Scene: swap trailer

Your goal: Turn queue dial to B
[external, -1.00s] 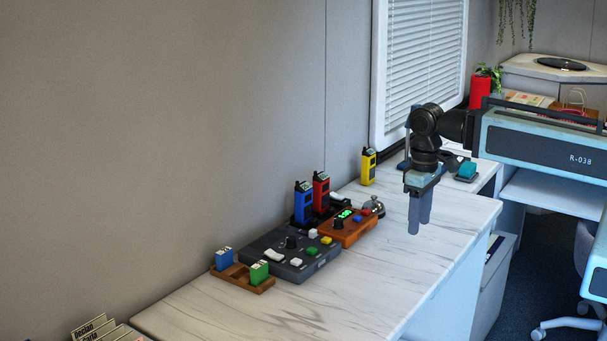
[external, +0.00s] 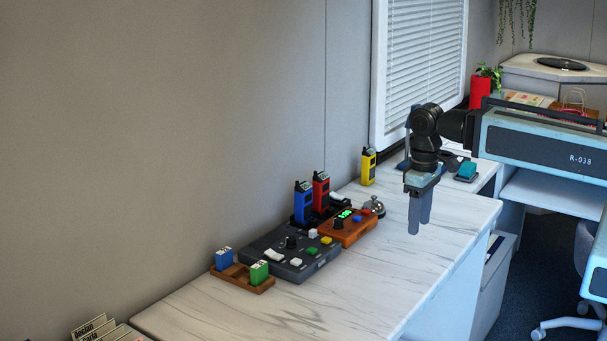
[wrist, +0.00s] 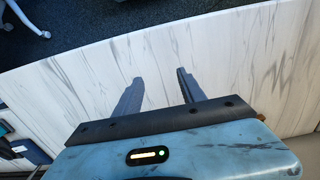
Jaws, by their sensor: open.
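A dark grey control panel (external: 262,258) lies on the marble counter, with a black round knob (external: 291,242) and white, green and yellow buttons on it. An orange-brown box (external: 356,236) beside it carries another black knob (external: 338,224), a green lit display (external: 345,214) and blue and red buttons. I cannot tell which knob is the queue dial, and no letter B is legible. My gripper (external: 419,226) hangs fingers down above the counter, to the right of both and touching nothing. In the wrist view my gripper (wrist: 159,77) is open and empty over bare counter; neither knob shows there.
A wooden tray (external: 254,288) holds blue and green blocks. Blue (external: 303,205), red (external: 321,190) and yellow (external: 368,167) radios stand toward the wall. A bell (external: 374,206) sits beside the orange-brown box. The counter's front part (external: 390,275) is clear.

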